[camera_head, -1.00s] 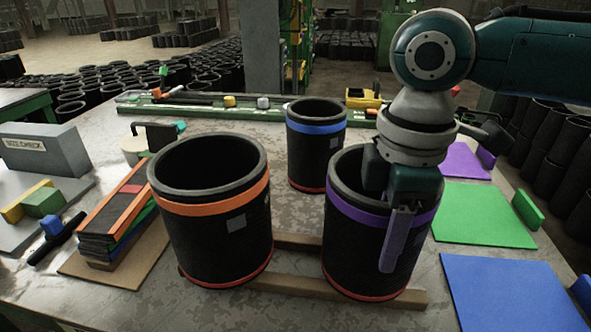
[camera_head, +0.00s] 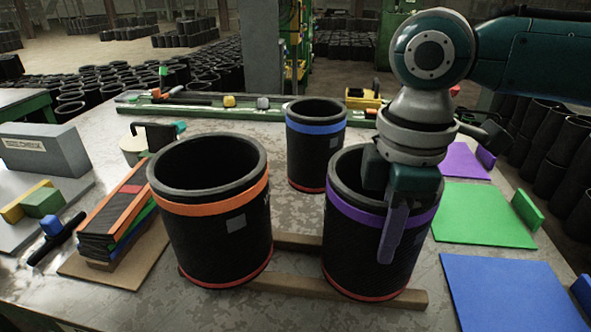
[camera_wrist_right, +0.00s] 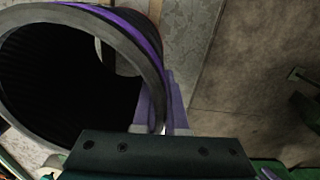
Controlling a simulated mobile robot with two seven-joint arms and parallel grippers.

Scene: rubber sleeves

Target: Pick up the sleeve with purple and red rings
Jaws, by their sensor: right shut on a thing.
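The black sleeve with a purple ring near its top and a red ring at its base (camera_head: 350,245) stands upright at the right front of the table. My right gripper (camera_head: 385,215) comes down over its rim from above, with one finger outside and the other hidden inside the sleeve. In the right wrist view the purple fingers (camera_wrist_right: 164,112) are closed on the wall of this sleeve (camera_wrist_right: 150,72) at its rim. My left gripper is not in view.
A sleeve with orange and red rings (camera_head: 215,240) stands to the left, and one with blue and red rings (camera_head: 316,150) behind. Wooden strips (camera_head: 290,288) lie at the sleeves' bases. Purple, green (camera_head: 480,215) and blue mats (camera_head: 510,290) lie to the right.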

